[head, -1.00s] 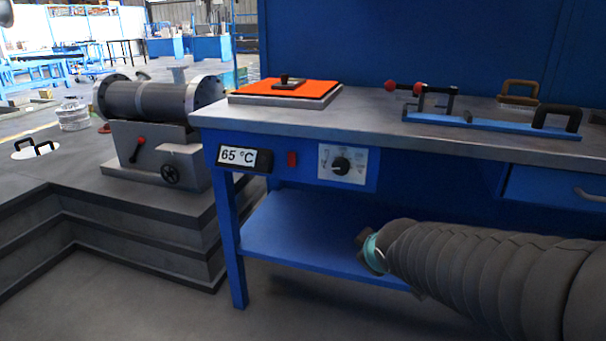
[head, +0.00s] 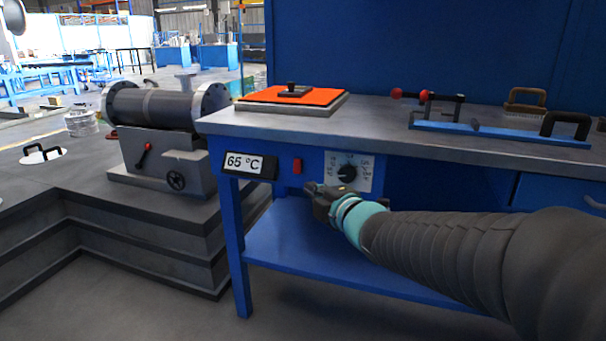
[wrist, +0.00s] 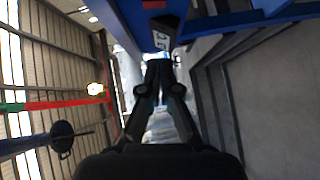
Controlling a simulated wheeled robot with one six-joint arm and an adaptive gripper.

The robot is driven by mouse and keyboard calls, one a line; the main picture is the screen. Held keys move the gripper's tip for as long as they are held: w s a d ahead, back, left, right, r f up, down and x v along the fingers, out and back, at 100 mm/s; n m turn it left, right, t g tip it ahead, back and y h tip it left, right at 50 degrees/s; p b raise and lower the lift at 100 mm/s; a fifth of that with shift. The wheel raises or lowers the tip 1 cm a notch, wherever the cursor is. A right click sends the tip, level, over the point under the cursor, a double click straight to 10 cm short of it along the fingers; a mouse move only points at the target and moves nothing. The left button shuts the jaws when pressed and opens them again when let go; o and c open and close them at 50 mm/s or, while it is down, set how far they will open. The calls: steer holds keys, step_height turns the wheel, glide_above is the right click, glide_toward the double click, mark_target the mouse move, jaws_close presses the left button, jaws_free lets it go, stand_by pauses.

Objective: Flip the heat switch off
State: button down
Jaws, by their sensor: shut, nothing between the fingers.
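The heat switch looks to be the small red switch (head: 297,166) on the blue front panel of the bench, between the temperature display (head: 246,164) reading 65 °C and the dial plate (head: 347,172) with its black knob. My gripper (head: 308,188) is just below and slightly right of the red switch in the head view, apart from it as far as I can tell. In the wrist view my gripper (wrist: 158,66) is shut and empty, its fingertips near the display (wrist: 163,36).
The bench top (head: 400,135) overhangs the panel. It carries an orange pad (head: 292,95) and a blue fixture (head: 480,132) with red knobs. A lower shelf (head: 300,250) lies beneath my arm. A flanged cylinder machine (head: 155,108) stands at left.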

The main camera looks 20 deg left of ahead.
steer(key=shift+w+a, duration=0.1)
glide_toward(293, 169)
steer(key=s+a+r+x, duration=0.1)
steer(key=x, duration=0.4)
steer(key=shift+w+d+f+p, duration=0.15)
steer(key=shift+w+f+p, duration=0.35)
steer(key=shift+w, duration=0.45)
steer(key=shift+f, duration=0.1)
